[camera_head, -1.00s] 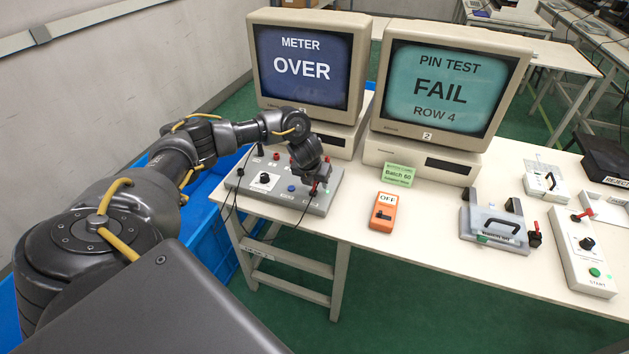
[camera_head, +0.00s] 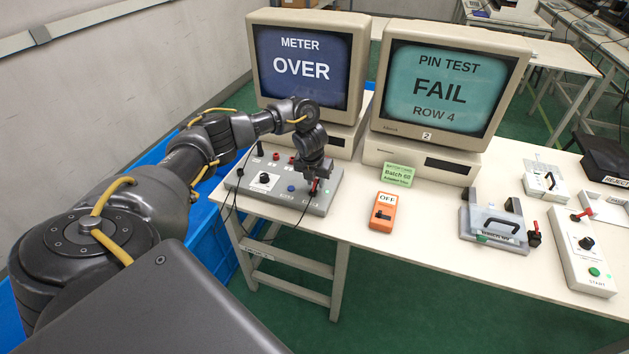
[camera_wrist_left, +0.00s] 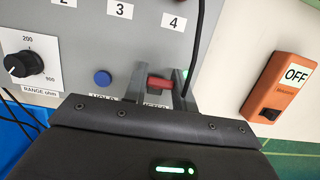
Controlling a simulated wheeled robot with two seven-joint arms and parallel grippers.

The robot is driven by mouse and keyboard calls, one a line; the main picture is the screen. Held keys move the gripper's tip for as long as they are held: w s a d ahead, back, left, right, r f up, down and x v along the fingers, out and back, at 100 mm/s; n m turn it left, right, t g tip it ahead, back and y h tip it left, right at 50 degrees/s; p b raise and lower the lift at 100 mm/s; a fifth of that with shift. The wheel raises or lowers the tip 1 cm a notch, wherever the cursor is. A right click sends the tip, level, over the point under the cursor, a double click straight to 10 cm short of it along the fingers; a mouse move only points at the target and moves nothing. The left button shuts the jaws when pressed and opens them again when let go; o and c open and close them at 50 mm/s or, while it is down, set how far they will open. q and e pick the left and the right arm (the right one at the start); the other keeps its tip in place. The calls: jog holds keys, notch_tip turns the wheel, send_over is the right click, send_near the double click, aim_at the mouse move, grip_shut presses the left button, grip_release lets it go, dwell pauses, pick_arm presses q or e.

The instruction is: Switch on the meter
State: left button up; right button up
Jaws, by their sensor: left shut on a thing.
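The meter (camera_head: 262,190) is a grey panel box on the near left of the table, with a black range knob (camera_wrist_left: 24,64), a blue button (camera_wrist_left: 102,78) and a red switch (camera_wrist_left: 159,83). My left gripper (camera_head: 316,184) reaches down over the box's right end. In the left wrist view its fingers (camera_wrist_left: 160,88) stand on either side of the red switch and are shut on it. The label below the switch is mostly hidden by the gripper. The meter screen (camera_head: 302,68) reads "METER OVER". My right gripper is not in view.
An orange device (camera_head: 383,212) marked OFF lies on the table right of the meter. A second monitor (camera_head: 446,85) reads "PIN TEST FAIL ROW 4". A clear-lidded fixture (camera_head: 495,225) and a START box (camera_head: 582,252) stand further right. Dark cables hang over the meter's front.

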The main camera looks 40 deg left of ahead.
aim_at(313, 191)
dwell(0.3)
pick_arm(q)
jog(key=o, duration=1)
jog(key=shift+r, duration=0.35)
jog(key=p+v, duration=0.2)
jog(key=v, duration=0.8)
